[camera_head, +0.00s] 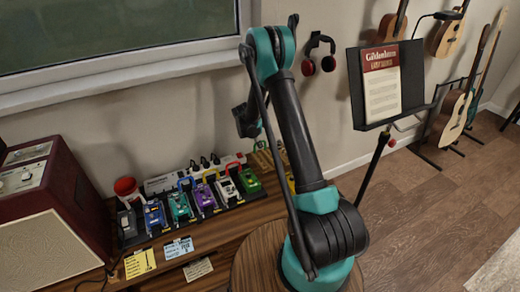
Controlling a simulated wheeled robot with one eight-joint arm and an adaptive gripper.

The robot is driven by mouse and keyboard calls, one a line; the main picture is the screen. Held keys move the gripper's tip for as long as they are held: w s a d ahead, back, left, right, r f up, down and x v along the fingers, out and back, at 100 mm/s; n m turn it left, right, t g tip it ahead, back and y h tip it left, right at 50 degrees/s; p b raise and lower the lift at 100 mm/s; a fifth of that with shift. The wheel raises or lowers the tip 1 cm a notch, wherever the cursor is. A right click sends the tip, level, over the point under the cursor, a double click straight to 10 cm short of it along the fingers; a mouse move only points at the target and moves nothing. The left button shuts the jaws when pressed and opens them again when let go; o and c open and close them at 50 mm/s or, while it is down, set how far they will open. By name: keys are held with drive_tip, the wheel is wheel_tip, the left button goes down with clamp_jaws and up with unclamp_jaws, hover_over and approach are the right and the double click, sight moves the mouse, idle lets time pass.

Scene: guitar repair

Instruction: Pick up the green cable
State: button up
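I cannot make out a green cable for certain. A green pedal (250,181) sits at the right end of the pedalboard, and a teal pedal (180,208) is further left. My gripper (246,120) seems to be the dark part behind my raised arm, above the pedals. My arm hides most of it, so its fingers do not show.
The pedalboard (128,232) lies on a wooden table with paper notes (140,263) in front. A dark red amplifier (75,190) stands left. A round wooden stool top (250,268) is near my arm's base. A music stand (415,85), headphones (318,55) and guitars (452,115) are right.

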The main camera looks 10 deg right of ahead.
drive_tip(key=shift+w+d+f, duration=0.1)
drive_tip(key=shift+d+f, duration=0.05)
drive_tip(key=shift+f, duration=0.2)
clamp_jaws()
drive_tip(key=shift+r, duration=0.1)
